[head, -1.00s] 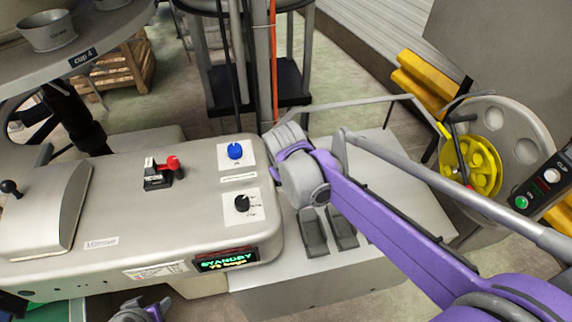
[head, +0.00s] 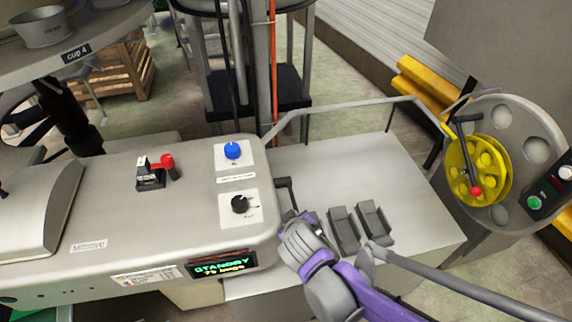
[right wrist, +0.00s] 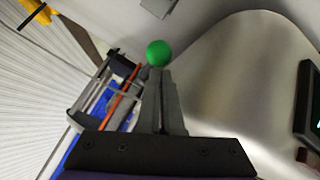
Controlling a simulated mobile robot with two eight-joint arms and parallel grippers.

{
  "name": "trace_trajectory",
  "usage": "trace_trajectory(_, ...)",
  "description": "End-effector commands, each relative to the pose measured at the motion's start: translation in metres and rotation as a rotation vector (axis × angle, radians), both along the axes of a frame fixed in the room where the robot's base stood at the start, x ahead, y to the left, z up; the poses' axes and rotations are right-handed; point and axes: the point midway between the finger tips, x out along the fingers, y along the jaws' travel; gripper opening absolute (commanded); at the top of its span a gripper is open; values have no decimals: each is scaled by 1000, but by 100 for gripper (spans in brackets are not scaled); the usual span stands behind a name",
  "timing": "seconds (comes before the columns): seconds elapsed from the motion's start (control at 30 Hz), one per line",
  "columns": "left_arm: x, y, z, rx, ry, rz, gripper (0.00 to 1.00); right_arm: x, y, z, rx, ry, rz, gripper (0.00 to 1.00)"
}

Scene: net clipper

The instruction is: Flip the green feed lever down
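The green ball knob (right wrist: 159,53), which looks like the feed lever's end, shows in the right wrist view just beyond my right gripper's fingertips (right wrist: 162,74). The two fingers lie together with only a thin dark line between them and nothing held. I cannot tell whether they touch the knob. In the head view my right gripper (head: 293,222) is at the right end of the grey machine (head: 120,215), beside a dark bent handle (head: 287,192). No green knob shows there; my gripper may hide it. My left gripper is not in view.
The console carries a red-tipped switch (head: 155,173), a blue knob (head: 233,150), a black dial (head: 240,204) and a lit display (head: 223,264) reading STANDBY. Two grey pedals (head: 358,228) are on the right platform. A yellow wheel (head: 478,170) with a crank stands further right.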

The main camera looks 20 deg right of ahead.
Motion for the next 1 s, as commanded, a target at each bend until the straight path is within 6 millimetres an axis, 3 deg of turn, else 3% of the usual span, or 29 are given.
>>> trace_trajectory(0.67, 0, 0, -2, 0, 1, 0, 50, -6, -1, -6, 3, 10, -7, 0)
trace_trajectory(1.0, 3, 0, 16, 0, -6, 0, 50, -33, 12, 27, 1, 5, 0, 0)
